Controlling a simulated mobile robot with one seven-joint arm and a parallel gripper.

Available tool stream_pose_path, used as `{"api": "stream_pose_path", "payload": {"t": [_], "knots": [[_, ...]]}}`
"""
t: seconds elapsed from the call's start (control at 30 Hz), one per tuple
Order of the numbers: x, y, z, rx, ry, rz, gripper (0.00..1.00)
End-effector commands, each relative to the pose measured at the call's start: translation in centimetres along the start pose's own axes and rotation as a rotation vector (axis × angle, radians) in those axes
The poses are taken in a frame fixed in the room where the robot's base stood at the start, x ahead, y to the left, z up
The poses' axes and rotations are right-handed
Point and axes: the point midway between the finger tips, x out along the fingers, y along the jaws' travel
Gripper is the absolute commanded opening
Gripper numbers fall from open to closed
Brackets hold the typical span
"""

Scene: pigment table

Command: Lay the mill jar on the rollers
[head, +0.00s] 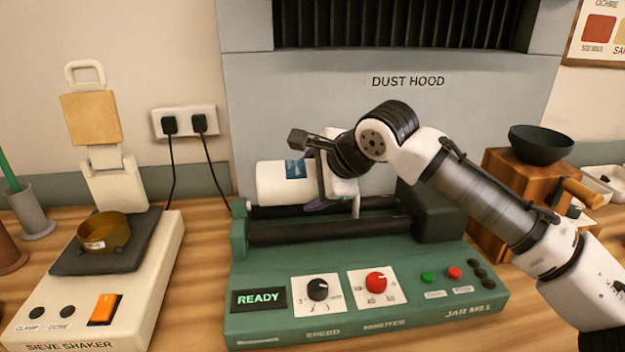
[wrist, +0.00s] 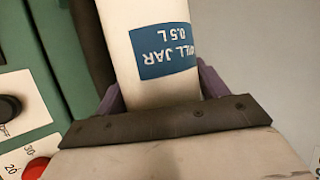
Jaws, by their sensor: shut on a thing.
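The white mill jar (head: 283,184) lies on its side, its long axis along the rollers, at the left part of the jar mill (head: 365,318). Its blue label reads "MILL JAR 0.5 L" in the wrist view (wrist: 165,50). My gripper (head: 328,192) is shut around the jar, with a purple finger on each side of it in the wrist view (wrist: 157,90). The black front roller (head: 315,231) is bare. The jar is at the back roller (head: 375,203); I cannot tell whether it touches it or hangs just above. My gripper hides part of the jar.
The grey dust hood (head: 300,100) stands close behind the mill. The mill's dark housing (head: 437,215) rises right of the rollers. A sieve shaker (head: 150,270) stands at the left. A wooden grinder with a dark bowl (head: 540,145) stands at the right.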

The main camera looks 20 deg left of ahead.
Motion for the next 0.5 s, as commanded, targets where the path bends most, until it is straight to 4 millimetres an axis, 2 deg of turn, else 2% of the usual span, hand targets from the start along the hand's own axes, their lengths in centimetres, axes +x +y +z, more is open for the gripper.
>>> {"api": "stream_pose_path", "payload": {"t": [0.5], "knots": [[0.34,0.31,-0.14,0.000,-0.001,-0.003,0.35]]}}
